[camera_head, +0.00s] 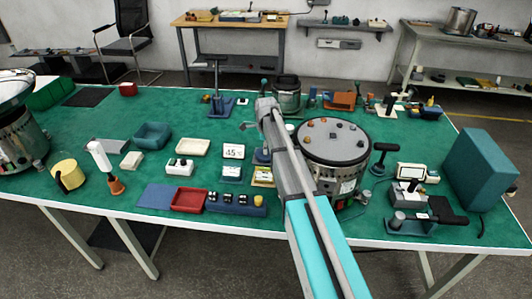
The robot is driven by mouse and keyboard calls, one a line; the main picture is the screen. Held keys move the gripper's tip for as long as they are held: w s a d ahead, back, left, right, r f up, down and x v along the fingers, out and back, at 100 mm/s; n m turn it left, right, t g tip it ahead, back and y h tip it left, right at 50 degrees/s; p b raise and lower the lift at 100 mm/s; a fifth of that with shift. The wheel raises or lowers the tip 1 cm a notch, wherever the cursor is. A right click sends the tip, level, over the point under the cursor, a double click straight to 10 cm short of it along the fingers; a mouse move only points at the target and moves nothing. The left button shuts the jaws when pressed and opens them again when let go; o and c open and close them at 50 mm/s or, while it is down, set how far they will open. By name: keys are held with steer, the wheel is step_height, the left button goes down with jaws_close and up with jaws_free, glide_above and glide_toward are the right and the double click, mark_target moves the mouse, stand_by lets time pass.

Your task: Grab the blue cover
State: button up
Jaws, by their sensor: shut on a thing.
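My grey and turquoise arm reaches up from the bottom edge to its far end near the middle of the table. My gripper's fingers cannot be made out; they seem hidden behind my arm. A small dark blue piece (261,156) shows just left of my arm, partly hidden by it, above a small yellow-edged box (262,177). I cannot tell if this piece is the blue cover or if it is held. A flat blue panel (157,197) lies near the front edge. A large teal box-shaped thing (476,168) stands at the right end.
A round grey-topped machine (333,142) stands right of my arm. A red tray (188,201) and a blue switch strip (236,204) lie near the front. The green table's left middle has bare patches.

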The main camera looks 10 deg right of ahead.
jaws_close()
steer(key=shift+r, duration=0.1)
step_height(320, 180, up, 10)
steer(key=p, duration=1)
stand_by(0.6)
